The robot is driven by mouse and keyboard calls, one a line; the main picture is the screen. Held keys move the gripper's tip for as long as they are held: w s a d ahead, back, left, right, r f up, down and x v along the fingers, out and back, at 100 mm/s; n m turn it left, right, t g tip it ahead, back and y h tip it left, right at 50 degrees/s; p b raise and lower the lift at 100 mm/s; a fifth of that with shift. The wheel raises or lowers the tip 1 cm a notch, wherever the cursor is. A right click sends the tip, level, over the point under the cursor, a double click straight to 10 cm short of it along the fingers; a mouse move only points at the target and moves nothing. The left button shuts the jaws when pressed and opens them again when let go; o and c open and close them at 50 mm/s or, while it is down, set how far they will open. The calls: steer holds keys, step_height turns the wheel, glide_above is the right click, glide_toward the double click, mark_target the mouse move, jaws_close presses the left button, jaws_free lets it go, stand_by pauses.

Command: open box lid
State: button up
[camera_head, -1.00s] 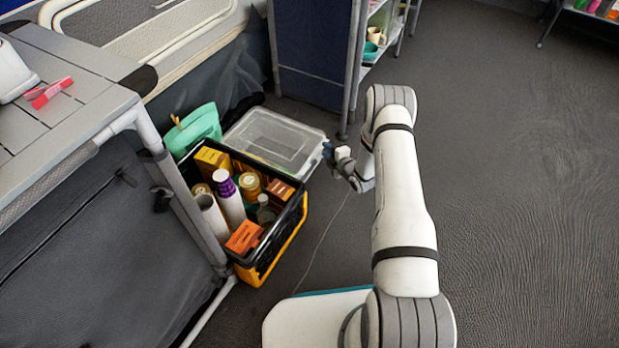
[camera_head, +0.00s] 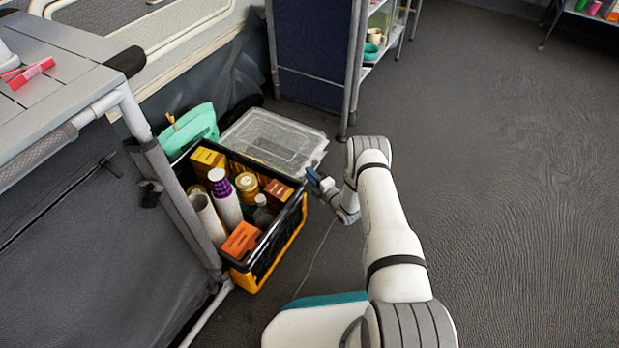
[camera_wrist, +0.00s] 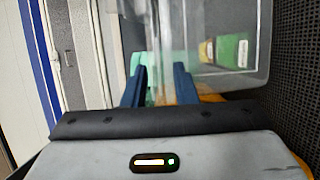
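The clear plastic box (camera_head: 270,140) with its see-through lid sits on the floor behind the black and yellow crate. The lid looks closed in the head view. In the wrist view the clear box (camera_wrist: 235,45) fills the upper right, with coloured items blurred through its wall. My gripper (camera_head: 314,178) is just right of the box's near right corner, its blue fingers apart from each other. In the wrist view my gripper (camera_wrist: 160,88) is open, with nothing clearly held between the fingers. I cannot tell whether a finger touches the box or lid.
The black and yellow crate (camera_head: 278,245), full of bottles and small boxes, stands directly in front of the clear box. A green bag (camera_head: 190,130) is to its left. A grey table (camera_head: 60,75) is at left, and a dark shelf unit (camera_head: 310,50) behind. The floor at right is clear.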

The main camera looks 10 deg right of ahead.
steer(key=shift+w+a, duration=0.15)
steer(key=shift+w, duration=0.2)
steer(key=shift+c, duration=0.5)
jaws_close()
stand_by(0.8)
